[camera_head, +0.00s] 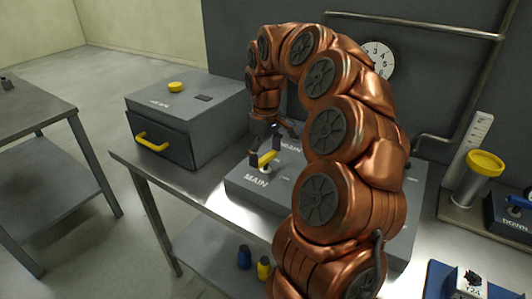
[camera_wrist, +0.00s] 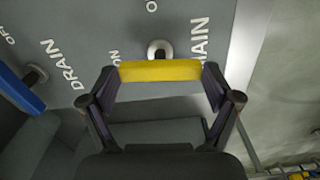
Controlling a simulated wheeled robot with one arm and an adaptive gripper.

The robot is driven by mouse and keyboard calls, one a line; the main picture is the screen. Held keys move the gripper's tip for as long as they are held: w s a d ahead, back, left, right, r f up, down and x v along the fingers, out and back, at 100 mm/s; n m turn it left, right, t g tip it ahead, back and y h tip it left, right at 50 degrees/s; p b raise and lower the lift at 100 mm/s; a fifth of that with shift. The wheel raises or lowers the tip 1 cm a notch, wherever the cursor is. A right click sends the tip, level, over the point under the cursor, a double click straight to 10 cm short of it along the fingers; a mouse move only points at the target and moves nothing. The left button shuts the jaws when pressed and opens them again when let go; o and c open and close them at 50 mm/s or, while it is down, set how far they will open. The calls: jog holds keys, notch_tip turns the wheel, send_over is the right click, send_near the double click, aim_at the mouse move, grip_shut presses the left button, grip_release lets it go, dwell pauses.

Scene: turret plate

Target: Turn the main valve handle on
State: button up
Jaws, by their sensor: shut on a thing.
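The main valve handle (camera_head: 267,158) is a yellow bar on the grey valve box (camera_head: 240,178), beside the "MAIN" lettering. In the wrist view the yellow handle (camera_wrist: 160,70) lies across the picture in front of a round metal stem. My gripper (camera_head: 264,155) reaches down over it from above. In the wrist view the fingers of my gripper (camera_wrist: 160,78) are at both ends of the bar, shut on it. The letters "ON" show left of the handle, partly hidden; an "O" shows beyond the stem. The blue drain handle (camera_wrist: 22,90) is at the left, beside "DRAIN".
A grey cabinet (camera_head: 175,125) with a yellow drawer handle and yellow button stands left of the valve box. A yellow-topped cylinder (camera_head: 484,164), a white scale (camera_head: 470,142) and a blue-handled "DOWN" box (camera_head: 510,212) are at the right. Pipes and a dial (camera_head: 377,60) are behind.

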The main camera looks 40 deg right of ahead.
aim_at(265, 157)
jog(key=shift+n, duration=0.5)
dwell(0.3)
jog(key=o, duration=0.9)
jog(key=shift+r, duration=0.1)
notch_tip(265, 157, up, 12)
jog(key=shift+f, duration=0.1)
jog(key=shift+a, duration=0.1)
dwell(0.6)
